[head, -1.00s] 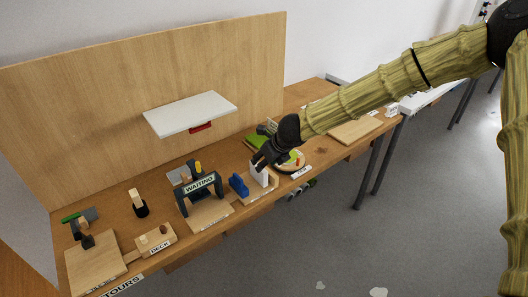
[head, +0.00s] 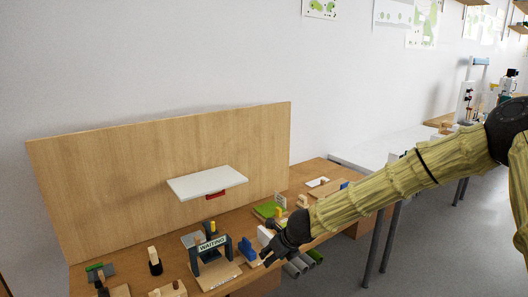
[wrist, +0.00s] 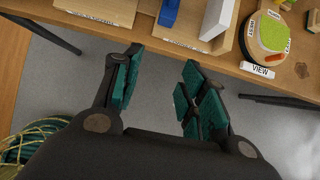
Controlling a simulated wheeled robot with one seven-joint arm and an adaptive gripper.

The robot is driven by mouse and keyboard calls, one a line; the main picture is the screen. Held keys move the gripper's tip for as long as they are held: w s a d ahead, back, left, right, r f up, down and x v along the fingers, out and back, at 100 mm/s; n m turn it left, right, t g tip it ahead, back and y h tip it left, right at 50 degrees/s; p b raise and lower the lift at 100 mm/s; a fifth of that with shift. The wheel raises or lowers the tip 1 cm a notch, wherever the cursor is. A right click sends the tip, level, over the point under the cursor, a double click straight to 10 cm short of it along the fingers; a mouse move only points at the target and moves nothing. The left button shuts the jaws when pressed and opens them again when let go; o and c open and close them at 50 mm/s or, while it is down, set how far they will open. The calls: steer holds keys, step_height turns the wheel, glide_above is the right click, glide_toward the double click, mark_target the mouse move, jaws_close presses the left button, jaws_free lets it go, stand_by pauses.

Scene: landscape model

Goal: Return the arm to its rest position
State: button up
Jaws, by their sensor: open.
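My gripper (head: 268,250) is at the front edge of the wooden table in the head view, at the end of my yellow-green arm. In the wrist view my gripper (wrist: 160,88) has its two teal-padded fingers spread apart with only grey floor between them. It holds nothing. The fingertips point toward the table edge and appear to be in front of it, over the floor.
The table (wrist: 215,58) carries a blue block (wrist: 169,12), a white block (wrist: 217,18), a round green-topped piece labelled VIEW (wrist: 267,33) and a WAITING arch (head: 211,247). A white shelf (head: 207,183) juts from the wooden backboard (head: 110,180).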

steer(key=s+d+f+n+g+h, duration=0.1)
steer(key=s+d+f+n, duration=0.25)
steer(key=s+f, duration=0.4)
steer(key=s+d+f+n+g+h, duration=0.1)
steer(key=s+d+f+n, duration=0.1)
steer(key=s+f+n, duration=0.5)
steer(key=s+d+f+n+h, duration=0.1)
steer(key=s+d+f+n, duration=0.15)
steer(key=s+f, duration=0.5)
steer(key=s+d+f+n+g, duration=0.1)
steer(key=s+d+n, duration=0.3)
steer(key=s, duration=0.5)
steer(key=s+d+f+n+g, duration=0.1)
steer(key=s+d+f+n, duration=0.3)
steer(key=s+n, duration=0.2)
steer(key=s+d+f+n+g, duration=0.1)
steer(key=s+d+f+n, duration=0.2)
steer(key=s, duration=0.8)
steer(key=shift+s+d+n+h, duration=0.3)
steer(key=shift+d+n+h, duration=0.1)
steer(key=shift+n, duration=0.8)
